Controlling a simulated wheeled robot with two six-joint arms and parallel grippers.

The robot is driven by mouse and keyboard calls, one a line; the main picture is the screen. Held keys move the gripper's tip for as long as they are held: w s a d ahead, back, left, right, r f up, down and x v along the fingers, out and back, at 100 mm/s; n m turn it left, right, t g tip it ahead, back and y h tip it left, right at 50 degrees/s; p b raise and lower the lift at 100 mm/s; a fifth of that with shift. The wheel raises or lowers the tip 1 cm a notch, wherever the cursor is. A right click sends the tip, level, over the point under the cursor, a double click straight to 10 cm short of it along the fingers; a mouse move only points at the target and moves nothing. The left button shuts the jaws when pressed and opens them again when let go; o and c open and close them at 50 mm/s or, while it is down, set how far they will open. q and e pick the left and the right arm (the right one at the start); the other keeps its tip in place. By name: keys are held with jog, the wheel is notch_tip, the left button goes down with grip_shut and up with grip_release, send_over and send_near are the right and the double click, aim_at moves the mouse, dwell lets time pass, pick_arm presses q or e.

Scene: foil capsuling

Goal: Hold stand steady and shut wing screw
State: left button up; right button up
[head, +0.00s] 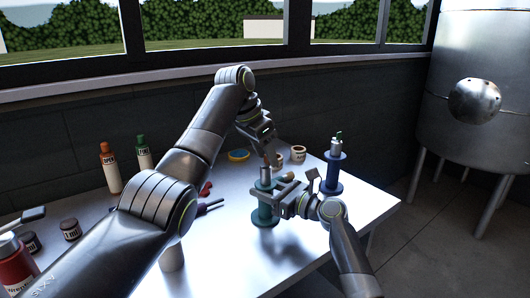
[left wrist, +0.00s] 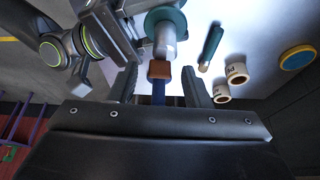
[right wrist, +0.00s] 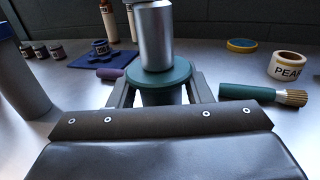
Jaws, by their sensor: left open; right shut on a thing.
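The green stand (head: 265,216) is upright on the table, with a silver cylinder (head: 265,174) on top. My right gripper (right wrist: 160,96) is shut on the stand below its green collar (right wrist: 165,74). A small brown block (left wrist: 160,70) with a blue shaft (left wrist: 158,93) shows between the left fingers, in line with the silver cylinder. I cannot tell whether the fingers touch it, or whether it is the wing screw.
A blue stand (head: 333,173) is to the right. Two labelled rolls (head: 298,153) and a blue-and-yellow disc (head: 238,156) lie behind. A green-handled brush (right wrist: 250,92) lies near the gripped stand. Orange-capped (head: 110,168) and green-capped (head: 143,152) bottles are at the back left.

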pick_arm(q)
grip_shut()
jog(key=shift+n+t, duration=0.3)
jog(key=shift+n, duration=0.5)
grip_release()
jog(key=shift+r, duration=0.1)
jog(key=v, duration=1.1)
jog(key=shift+r, duration=0.4)
jog(key=shift+s, duration=0.1)
